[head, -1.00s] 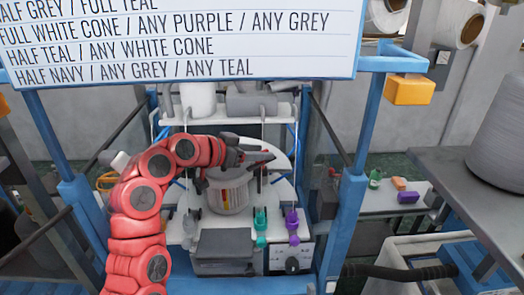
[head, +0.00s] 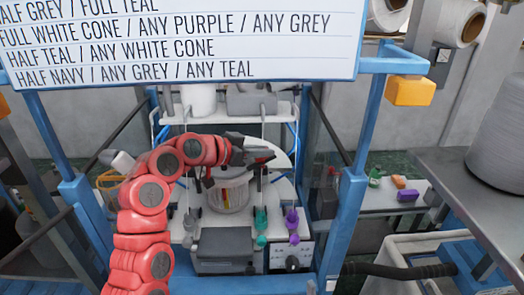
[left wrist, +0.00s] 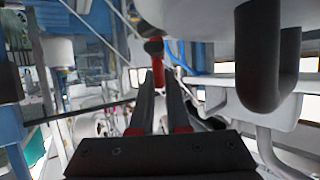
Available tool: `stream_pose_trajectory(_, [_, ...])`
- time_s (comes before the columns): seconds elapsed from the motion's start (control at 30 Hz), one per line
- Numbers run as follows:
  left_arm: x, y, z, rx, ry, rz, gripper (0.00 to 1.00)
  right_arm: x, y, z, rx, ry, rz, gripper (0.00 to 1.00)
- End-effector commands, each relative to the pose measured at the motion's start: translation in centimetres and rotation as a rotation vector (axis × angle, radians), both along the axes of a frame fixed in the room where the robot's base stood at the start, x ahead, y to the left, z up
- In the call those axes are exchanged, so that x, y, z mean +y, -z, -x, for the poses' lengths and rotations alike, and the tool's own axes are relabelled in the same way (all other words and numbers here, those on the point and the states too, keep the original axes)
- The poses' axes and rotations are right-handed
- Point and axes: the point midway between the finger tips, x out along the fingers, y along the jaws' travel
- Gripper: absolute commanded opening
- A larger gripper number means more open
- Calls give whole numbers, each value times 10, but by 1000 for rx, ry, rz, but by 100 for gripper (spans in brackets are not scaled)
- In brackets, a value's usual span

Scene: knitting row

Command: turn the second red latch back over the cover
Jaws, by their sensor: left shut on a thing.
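My left gripper (head: 262,157) reaches in from the left over the round machine. In the left wrist view its two dark fingers (left wrist: 160,98) are shut on a small red piece, which looks like the red latch (left wrist: 158,72). The latch's pivot and its exact angle to the cover are hard to make out. The machine's pale round drum (head: 228,196), with a red and yellow strip in it, stands below the gripper. The arm and gripper hide part of its top, and I cannot clearly separate the cover from the drum. My right gripper is out of view.
Teal (head: 261,225) and purple (head: 292,225) pieces stand at the machine's front, above a control box with a dial (head: 292,263). Blue frame posts (head: 352,200) bound the machine. A dark curved hook (left wrist: 265,60) is close on the right in the left wrist view.

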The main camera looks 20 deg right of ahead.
Motion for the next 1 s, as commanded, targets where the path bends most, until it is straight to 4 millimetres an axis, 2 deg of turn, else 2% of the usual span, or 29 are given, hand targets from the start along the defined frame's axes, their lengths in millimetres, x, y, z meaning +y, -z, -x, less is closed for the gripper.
stream_pose_trajectory(0.37, [-3,9,1,4,154,-20,0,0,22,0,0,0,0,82])
stream_pose_trajectory(0.7, [-2,9,1,16,353,-22,0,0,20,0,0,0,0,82])
stream_pose_trajectory(1.0, [0,2,1,6,400,0,0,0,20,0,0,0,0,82])
